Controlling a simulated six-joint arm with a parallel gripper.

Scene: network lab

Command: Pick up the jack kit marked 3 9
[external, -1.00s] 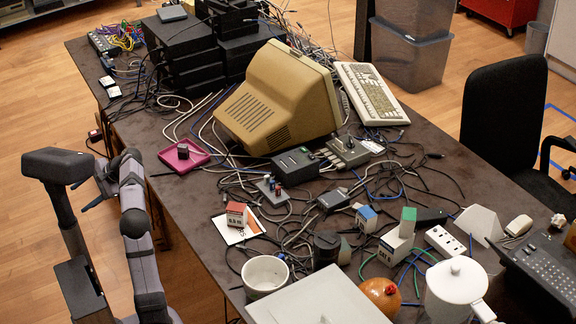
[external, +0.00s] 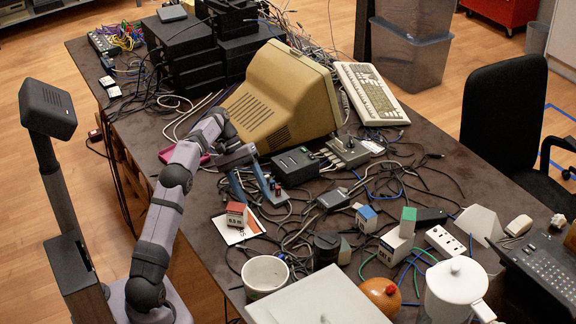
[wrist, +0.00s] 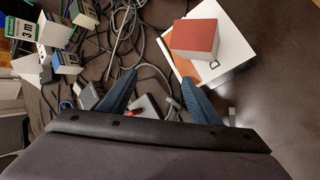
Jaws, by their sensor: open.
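I cannot read a 3 9 mark on anything. My gripper (external: 257,203) is open and empty above the left-middle of the table, its blue fingers pointing down. In the wrist view its fingers (wrist: 158,77) are spread apart, with cables below. In the wrist view this red-topped box (wrist: 195,40) is beyond the right finger. A small grey plate with red pieces (external: 279,191) is beside the fingers.
Tangled cables cover much of the table (external: 160,132). A beige monitor (external: 270,95) and a black box (external: 296,165) stand behind the gripper. A magenta tray (external: 171,155) is partly hidden by my arm. A white mug (external: 265,275) is at the front. Bare table lies at front left.

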